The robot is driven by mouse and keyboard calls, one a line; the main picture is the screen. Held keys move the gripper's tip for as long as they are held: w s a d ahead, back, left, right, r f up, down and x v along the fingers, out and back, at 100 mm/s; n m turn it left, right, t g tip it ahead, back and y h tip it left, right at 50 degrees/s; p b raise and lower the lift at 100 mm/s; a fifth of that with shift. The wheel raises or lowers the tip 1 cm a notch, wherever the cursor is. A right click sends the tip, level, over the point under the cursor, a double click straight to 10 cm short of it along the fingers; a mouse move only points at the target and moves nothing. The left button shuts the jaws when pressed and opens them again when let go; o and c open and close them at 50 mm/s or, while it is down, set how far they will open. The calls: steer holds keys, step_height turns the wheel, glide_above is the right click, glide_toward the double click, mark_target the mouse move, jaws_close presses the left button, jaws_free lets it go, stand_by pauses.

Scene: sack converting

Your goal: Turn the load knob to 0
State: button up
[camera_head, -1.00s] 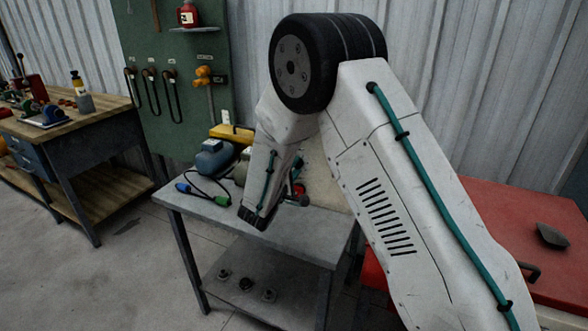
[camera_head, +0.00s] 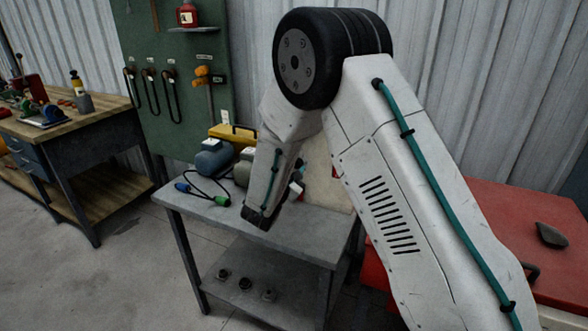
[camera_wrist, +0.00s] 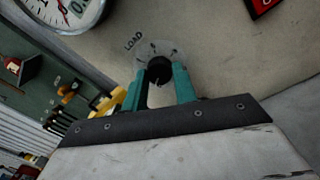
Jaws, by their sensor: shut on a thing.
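The load knob (camera_wrist: 159,70) is a round black knob on a beige panel (camera_wrist: 220,50), under the word LOAD, with a pale dial plate (camera_wrist: 148,50) around it. My gripper (camera_wrist: 160,82) has teal fingers, one on each side of the knob, and is shut on it. The knob's pointer and the dial's marks are too small and partly hidden to read. In the head view my arm covers the knob and most of the panel (camera_head: 322,185).
A round gauge (camera_wrist: 62,8) and a red-edged sign (camera_wrist: 264,5) are on the same panel. The grey table (camera_head: 215,213) holds a blue motor-like unit (camera_head: 212,160), cables and a yellow case (camera_head: 232,134). A red cabinet (camera_head: 500,215) stands at right.

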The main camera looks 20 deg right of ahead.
steer(key=shift+n, duration=2)
steer(key=o, duration=1)
steer(key=v, duration=0.8)
steer(key=shift+d, duration=0.1)
